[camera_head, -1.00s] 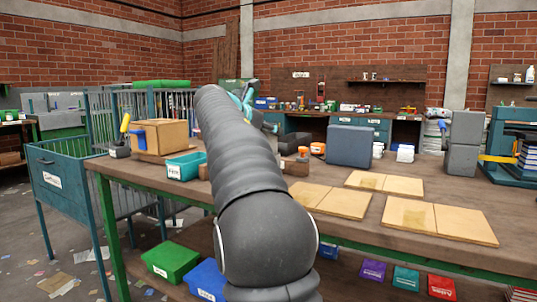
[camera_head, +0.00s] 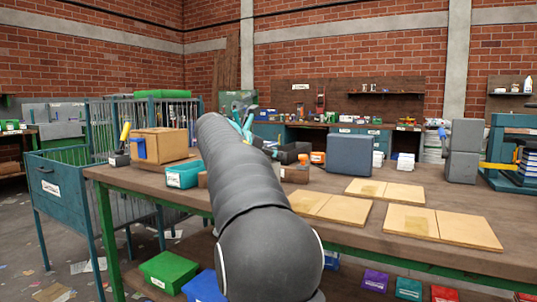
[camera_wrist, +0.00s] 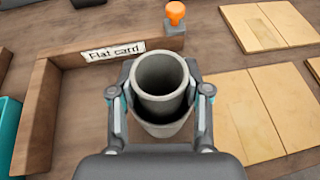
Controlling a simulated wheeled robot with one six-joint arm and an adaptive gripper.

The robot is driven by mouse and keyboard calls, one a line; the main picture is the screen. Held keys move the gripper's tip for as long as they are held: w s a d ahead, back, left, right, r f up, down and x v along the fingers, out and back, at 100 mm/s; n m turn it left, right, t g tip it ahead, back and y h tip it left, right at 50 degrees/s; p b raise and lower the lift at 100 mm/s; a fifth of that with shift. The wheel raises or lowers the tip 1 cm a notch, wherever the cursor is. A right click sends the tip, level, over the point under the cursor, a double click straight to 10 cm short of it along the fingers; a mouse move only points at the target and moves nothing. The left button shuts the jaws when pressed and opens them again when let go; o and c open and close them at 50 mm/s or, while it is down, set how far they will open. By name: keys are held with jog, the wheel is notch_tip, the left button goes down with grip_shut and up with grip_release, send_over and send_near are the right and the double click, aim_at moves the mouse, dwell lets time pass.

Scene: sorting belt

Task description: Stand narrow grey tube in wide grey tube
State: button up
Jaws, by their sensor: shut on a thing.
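In the wrist view the narrow grey tube (camera_wrist: 160,76) is upright, its open end towards the camera. My gripper (camera_wrist: 160,102) is shut on it, with a finger at each side. The wide grey tube (camera_wrist: 162,128) is directly below, its rim showing around the near side of the narrow tube. The narrow tube lines up with the wide tube's mouth; I cannot tell how deep it sits, as its lower end is hidden. In the head view my arm hides both tubes, and only teal parts of the gripper show beyond it.
A wooden tray (camera_wrist: 40,115) labelled "Flat card" stands close left of the tubes. An orange knobbed thing (camera_wrist: 175,13) is beyond them. Flat pale boards (camera_wrist: 247,108) lie to the right. A teal bin (camera_head: 183,176) and a cardboard box (camera_head: 165,144) stand left on the bench.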

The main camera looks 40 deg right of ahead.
jog(key=shift+f, duration=0.35)
jog(key=o, duration=0.9)
jog(key=shift+f, duration=0.1)
jog(key=shift+f, duration=0.1)
jog(key=r+p+v, duration=0.1)
jog(key=v, duration=1.1)
jog(key=shift+r, duration=0.4)
